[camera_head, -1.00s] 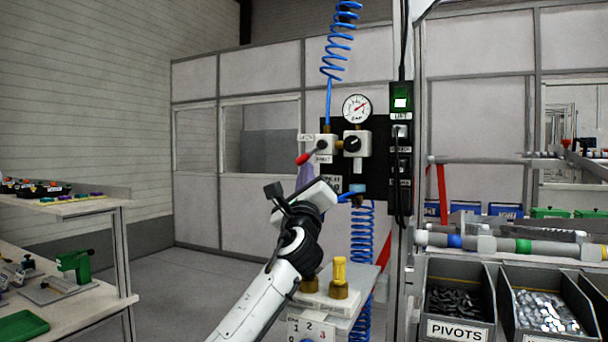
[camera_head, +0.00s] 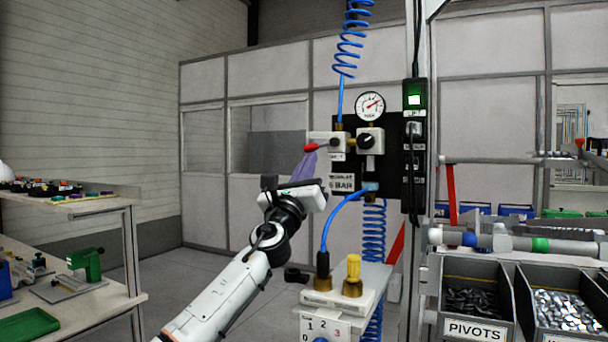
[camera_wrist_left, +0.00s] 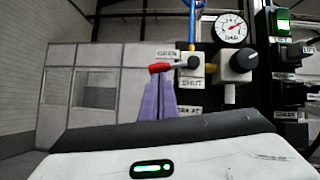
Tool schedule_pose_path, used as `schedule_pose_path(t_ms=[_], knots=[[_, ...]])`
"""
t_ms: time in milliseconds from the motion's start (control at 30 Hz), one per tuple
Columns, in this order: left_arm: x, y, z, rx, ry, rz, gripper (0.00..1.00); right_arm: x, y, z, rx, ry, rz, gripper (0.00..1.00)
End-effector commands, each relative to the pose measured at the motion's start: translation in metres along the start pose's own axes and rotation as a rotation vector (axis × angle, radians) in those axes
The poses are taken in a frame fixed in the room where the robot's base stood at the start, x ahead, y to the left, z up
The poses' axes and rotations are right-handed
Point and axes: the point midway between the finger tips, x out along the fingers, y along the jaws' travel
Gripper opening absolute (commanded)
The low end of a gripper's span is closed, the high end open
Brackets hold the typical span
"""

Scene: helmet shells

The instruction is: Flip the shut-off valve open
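The shut-off valve (camera_head: 338,145) is a pale block on a dark wall panel, below the pressure gauge (camera_head: 370,106). Its red-tipped lever (camera_head: 311,147) points left, close to level, dipping slightly at the tip. In the left wrist view the red lever (camera_wrist_left: 161,68) lies between the OPEN label above and the SHUT label below. My left gripper (camera_head: 306,164) has purple fingers pointing up, side by side and looking closed together. In the left wrist view its fingertips (camera_wrist_left: 159,78) are just under the red grip, seemingly touching it. My right gripper is not in view.
A black regulator knob (camera_head: 366,141) sits right of the valve. A blue hose (camera_head: 340,212) arches down to a small stand (camera_head: 345,300) with yellow and brass fittings. Parts bins (camera_head: 475,300) are at right, a workbench (camera_head: 85,205) at left.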

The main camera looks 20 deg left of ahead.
Motion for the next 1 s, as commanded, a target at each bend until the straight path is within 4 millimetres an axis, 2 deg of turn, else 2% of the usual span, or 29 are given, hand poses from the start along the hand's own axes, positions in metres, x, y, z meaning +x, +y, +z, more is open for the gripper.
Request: schedule_pose_path(t_ms=[133,1000], knots=[[0.004,0.003,0.006,0.072,-0.001,-0.049,0.00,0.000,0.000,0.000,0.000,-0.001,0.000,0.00],[0.007,0.010,0.013,0.064,-0.002,-0.038,0.00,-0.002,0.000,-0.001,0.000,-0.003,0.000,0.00]])
